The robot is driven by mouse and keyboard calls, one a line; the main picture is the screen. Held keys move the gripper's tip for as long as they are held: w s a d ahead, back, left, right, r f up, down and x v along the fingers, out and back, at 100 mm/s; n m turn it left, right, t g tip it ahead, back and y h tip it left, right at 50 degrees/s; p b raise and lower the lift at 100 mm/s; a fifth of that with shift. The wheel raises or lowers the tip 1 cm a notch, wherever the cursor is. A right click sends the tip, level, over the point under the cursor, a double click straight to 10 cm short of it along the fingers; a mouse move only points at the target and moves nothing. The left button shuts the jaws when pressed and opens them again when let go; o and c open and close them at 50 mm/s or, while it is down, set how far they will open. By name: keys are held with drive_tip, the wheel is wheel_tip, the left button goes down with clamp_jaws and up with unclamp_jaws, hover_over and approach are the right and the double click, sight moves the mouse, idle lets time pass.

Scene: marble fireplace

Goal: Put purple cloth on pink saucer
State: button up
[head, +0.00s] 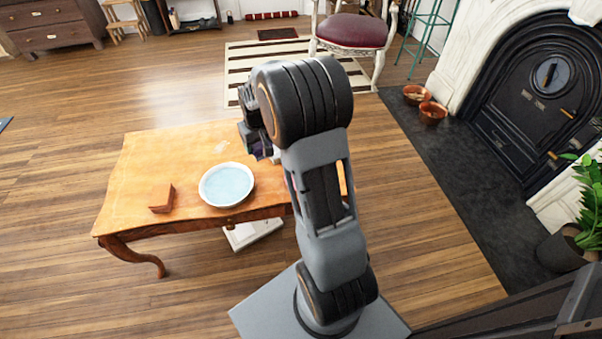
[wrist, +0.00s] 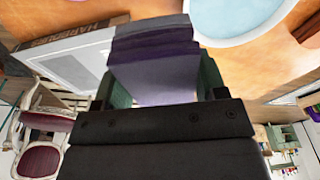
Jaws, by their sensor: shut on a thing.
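A purple cloth (wrist: 155,50), folded into a block with darker and paler bands, is between the fingers of my gripper (wrist: 165,85) in the wrist view. My gripper is shut on it. In the head view my gripper (head: 258,140) is over the wooden table, right of a round light-blue dish, and my arm hides most of the cloth. I cannot make out a pink saucer for sure; a sliver of reddish colour shows beside my arm in the head view, and a dark reddish edge shows at the wrist view's right border.
The light-blue dish (head: 227,185) with a pale rim stands on the wooden table (head: 150,160); it also shows in the wrist view (wrist: 235,18). A grey-white book or box (wrist: 65,65) is beside the cloth. The table's left part is clear.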

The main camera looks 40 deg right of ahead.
drive_tip(key=s+d+f+b, duration=0.1)
drive_tip(key=s+d+f, duration=0.1)
drive_tip(key=s+d, duration=0.1)
drive_tip(key=s+d+f+b, duration=0.2)
drive_tip(key=d+f, duration=0.1)
drive_tip(key=s+d+f+b, duration=0.2)
drive_tip(key=s+d+f, duration=0.1)
drive_tip(key=shift+s+d+f, duration=0.15)
drive_tip(key=shift+s+d, duration=0.15)
drive_tip(key=shift+d, duration=0.05)
drive_tip(key=shift+s+d+f, duration=0.2)
drive_tip(key=shift+f, duration=0.25)
drive_tip(key=shift+d+f+b, duration=0.1)
drive_tip(key=shift+f+b, duration=0.65)
drive_tip(key=shift+f, duration=0.8)
drive_tip(key=shift+s, duration=0.1)
drive_tip(key=shift+f, duration=0.2)
drive_tip(key=o, duration=0.9)
drive_tip(key=shift+r, duration=0.1)
